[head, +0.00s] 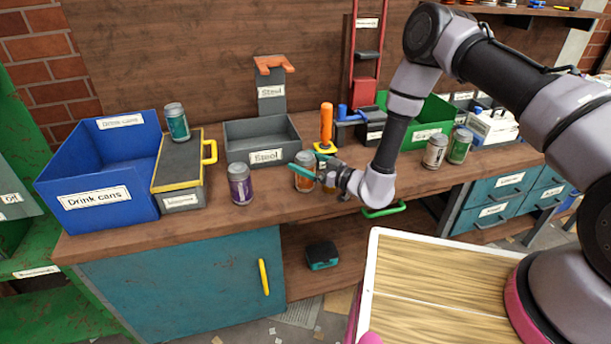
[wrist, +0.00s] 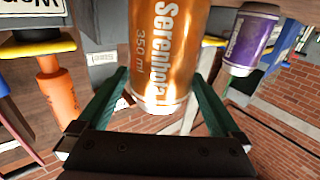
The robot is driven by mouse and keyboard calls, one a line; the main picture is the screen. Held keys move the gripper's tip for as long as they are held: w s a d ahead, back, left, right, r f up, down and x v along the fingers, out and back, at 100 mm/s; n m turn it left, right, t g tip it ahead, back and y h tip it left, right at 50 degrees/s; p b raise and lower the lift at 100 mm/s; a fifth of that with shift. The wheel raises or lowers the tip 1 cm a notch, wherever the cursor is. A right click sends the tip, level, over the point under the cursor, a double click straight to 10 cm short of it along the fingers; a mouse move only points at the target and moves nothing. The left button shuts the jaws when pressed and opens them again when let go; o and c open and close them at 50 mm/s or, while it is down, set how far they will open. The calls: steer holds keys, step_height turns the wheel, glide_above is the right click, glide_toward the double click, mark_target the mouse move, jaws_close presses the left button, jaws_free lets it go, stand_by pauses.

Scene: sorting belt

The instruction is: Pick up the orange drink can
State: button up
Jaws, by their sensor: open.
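The orange drink can (head: 304,172) stands upright on the wooden workbench, left of my arm's end. My gripper (head: 308,161) is at the can, and its teal fingers are open. In the wrist view the can (wrist: 168,50) is large, with "Serenhola 350 ml" on its side. It lies between the two fingers of my gripper (wrist: 160,95), with a gap visible beside it. The can's far end is cut off by the top edge of the wrist view.
A purple can (head: 240,184) stands to the left; it also shows in the wrist view (wrist: 250,40). An orange-handled tool (head: 326,128) stands just behind. A grey Steel bin (head: 262,157) and blue Drink cans bin (head: 95,191) are further left. Two cans stand right of my arm.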

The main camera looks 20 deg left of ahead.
steer(key=shift+w+a, duration=0.1)
steer(key=shift+a, duration=0.1)
steer(key=c, duration=1.6)
